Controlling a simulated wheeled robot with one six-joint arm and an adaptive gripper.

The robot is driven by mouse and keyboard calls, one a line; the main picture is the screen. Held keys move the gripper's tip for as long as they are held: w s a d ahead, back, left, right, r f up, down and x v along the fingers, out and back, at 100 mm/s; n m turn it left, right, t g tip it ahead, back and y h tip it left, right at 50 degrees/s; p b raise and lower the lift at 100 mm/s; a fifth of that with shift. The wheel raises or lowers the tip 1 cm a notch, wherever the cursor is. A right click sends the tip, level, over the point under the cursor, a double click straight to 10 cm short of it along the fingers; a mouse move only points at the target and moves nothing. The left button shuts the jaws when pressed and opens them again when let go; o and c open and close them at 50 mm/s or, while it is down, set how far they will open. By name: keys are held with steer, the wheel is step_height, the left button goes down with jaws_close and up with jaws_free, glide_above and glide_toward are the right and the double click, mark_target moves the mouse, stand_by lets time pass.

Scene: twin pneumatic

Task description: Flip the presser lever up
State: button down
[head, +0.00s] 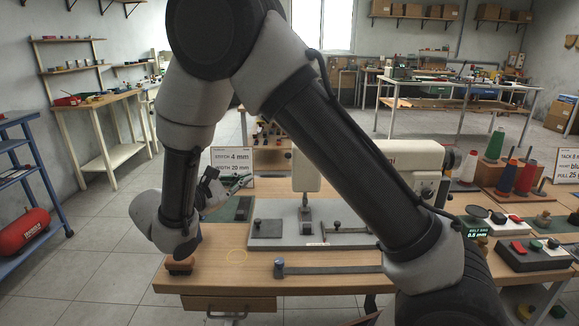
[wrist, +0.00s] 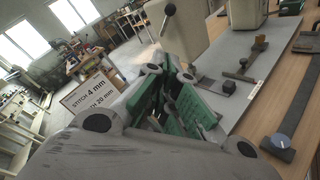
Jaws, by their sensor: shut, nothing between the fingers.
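The cream sewing machine (head: 306,172) stands on the bench, partly hidden behind my arm in the head view. I cannot clearly make out this lever in the head view. My gripper (head: 242,185) is left of the machine head, above the bench's left part. In the wrist view, my gripper (wrist: 182,88) has green-padded fingers, shut and empty, apart from the knob.
A grey plate (head: 280,238) with small clamps lies under the machine head. A flat bar with a knob (head: 330,270) lies at the bench front. A stitch sign (head: 232,160) stands behind my gripper. Thread cones (head: 505,175) and button boxes (head: 520,254) occupy the right.

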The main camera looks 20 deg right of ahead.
steer(key=s+d+r+x, duration=0.1)
steer(key=x, duration=1.1)
steer(key=shift+d+r, duration=0.35)
steer(key=shift+r, duration=0.1)
steer(key=shift+w+d+r+n+g+y, duration=0.1)
steer(key=shift+w+r+n+g+y, duration=0.2)
steer(key=shift+r, duration=0.3)
steer(key=shift+w+d+r+n+g+y, duration=0.1)
steer(key=shift+w+r+g+y, duration=0.1)
steer(key=shift+w+r, duration=0.35)
steer(key=shift+s+r, duration=0.1)
